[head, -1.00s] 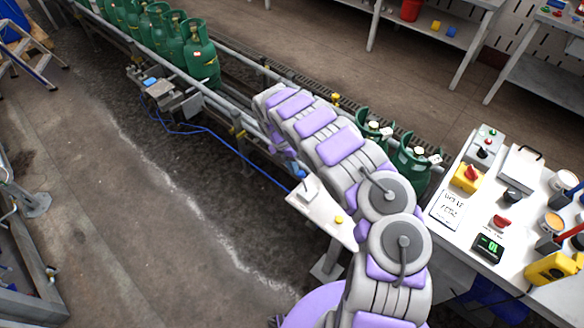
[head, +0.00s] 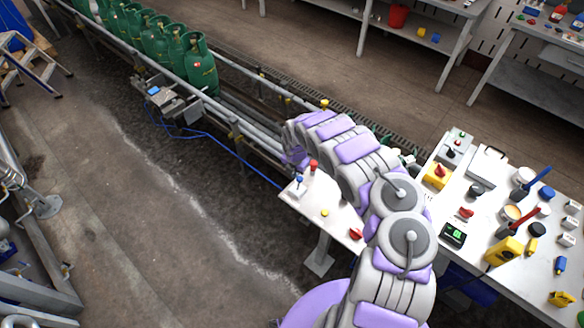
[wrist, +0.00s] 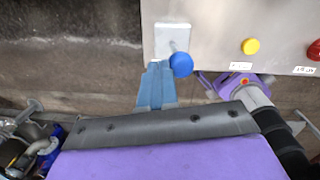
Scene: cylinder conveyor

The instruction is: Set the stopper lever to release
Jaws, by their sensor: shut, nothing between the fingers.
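The stopper lever has a blue ball knob (wrist: 181,65) on a thin metal rod. It rises from a pale square plate (wrist: 173,31) at the corner of a small panel (wrist: 215,25). The lever also shows in the head view (head: 298,180), on the white stand (head: 318,206) beside the conveyor. In the wrist view my gripper (wrist: 156,68) has its blue fingers together and empty, just left of the knob. Whether they touch the knob I cannot tell. In the head view the fingers are hard to make out near the lever.
The panel also carries a yellow button (wrist: 250,46) and a red knob (wrist: 314,50). Green cylinders (head: 200,67) stand on the conveyor (head: 258,112) at the upper left. A control table (head: 490,222) with many items stands right of my arm. Open floor lies left of the stand.

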